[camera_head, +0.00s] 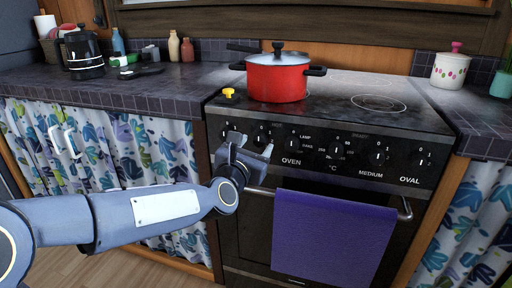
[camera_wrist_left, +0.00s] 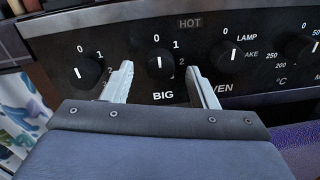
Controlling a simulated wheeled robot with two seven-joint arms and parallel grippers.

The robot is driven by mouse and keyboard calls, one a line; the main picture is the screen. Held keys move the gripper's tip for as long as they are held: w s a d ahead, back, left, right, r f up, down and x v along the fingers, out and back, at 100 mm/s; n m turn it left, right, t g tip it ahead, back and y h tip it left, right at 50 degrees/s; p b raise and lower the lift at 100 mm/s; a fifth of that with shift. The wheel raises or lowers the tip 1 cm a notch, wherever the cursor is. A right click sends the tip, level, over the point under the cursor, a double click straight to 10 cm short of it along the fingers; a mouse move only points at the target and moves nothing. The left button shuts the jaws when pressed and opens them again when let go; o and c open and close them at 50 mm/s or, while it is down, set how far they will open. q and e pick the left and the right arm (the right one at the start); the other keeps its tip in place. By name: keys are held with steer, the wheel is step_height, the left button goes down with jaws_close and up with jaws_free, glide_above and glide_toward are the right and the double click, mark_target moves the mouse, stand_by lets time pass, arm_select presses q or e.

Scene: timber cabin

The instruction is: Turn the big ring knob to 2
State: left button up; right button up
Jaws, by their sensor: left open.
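The big ring knob (camera_wrist_left: 158,66) is a round black knob with a white mark pointing up towards 0. The label BIG stands below it in the left wrist view, with 1 and 2 to its right. In the head view the knob (camera_head: 262,139) is second from the left on the stove panel. My left gripper (camera_head: 252,146) is in front of the panel at this knob. In the left wrist view the gripper (camera_wrist_left: 160,68) is open, with one finger on each side of the knob. I cannot tell whether the fingers touch it. My right gripper is out of view.
Other knobs sit close by: one at far left (camera_wrist_left: 88,72) and the oven knob (camera_wrist_left: 228,57). Below the panel are a handle bar (camera_head: 405,210) and a purple towel (camera_head: 330,235). A red pot (camera_head: 276,80) stands on the stove above.

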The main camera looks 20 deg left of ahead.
arm_select(q)
steer(key=shift+w, duration=0.8)
steer(key=c, duration=1)
